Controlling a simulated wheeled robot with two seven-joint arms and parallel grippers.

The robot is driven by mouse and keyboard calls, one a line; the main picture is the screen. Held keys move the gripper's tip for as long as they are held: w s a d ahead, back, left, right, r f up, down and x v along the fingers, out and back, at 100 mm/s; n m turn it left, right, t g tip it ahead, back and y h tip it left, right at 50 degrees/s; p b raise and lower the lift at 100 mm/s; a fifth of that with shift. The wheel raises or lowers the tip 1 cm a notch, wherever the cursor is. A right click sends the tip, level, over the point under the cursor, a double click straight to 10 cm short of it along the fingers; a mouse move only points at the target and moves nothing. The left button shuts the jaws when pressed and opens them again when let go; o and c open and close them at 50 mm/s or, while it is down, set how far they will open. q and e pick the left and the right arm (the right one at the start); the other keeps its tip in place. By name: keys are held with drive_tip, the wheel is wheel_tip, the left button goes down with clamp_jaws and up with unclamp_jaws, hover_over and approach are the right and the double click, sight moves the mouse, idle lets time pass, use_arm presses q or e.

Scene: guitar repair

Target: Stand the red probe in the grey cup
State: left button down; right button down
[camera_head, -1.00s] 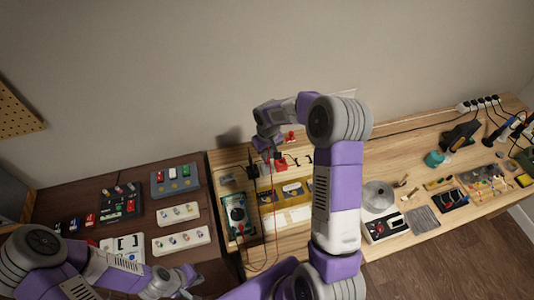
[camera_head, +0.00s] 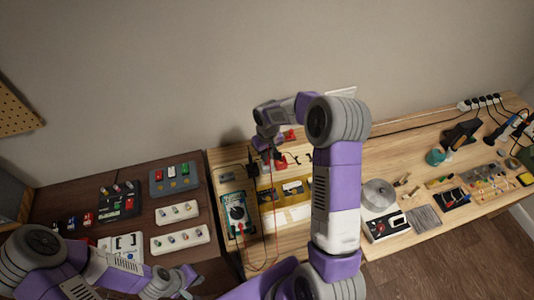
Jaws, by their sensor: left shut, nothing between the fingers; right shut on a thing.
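My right gripper (camera_head: 268,153) is over the back of the middle bench, shut on what seems to be the red probe. The probe is too small and covered to make out clearly. A thin red cable (camera_head: 272,196) hangs from near that gripper and loops down toward the teal multimeter (camera_head: 238,213). I cannot pick out the grey cup; it may be hidden behind my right arm or gripper. My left gripper (camera_head: 187,279) is shut and empty at the bottom, in front of the dark table.
A red block (camera_head: 281,162) lies close beside my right gripper. A black item (camera_head: 252,170) stands to its left. Trays (camera_head: 286,192) lie in front. A round metal dish (camera_head: 378,196) stands right of my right arm. The dark table (camera_head: 75,190) carries several component blocks.

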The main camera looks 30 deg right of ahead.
drive_tip(key=shift+f+b, duration=0.75)
drive_tip(key=shift+f, duration=0.25)
drive_tip(key=c, duration=0.7)
unclamp_jaws()
drive_tip(key=shift+r, duration=0.1)
drive_tip(key=shift+r+p, duration=2.35)
drive_tip(key=shift+r, duration=1.1)
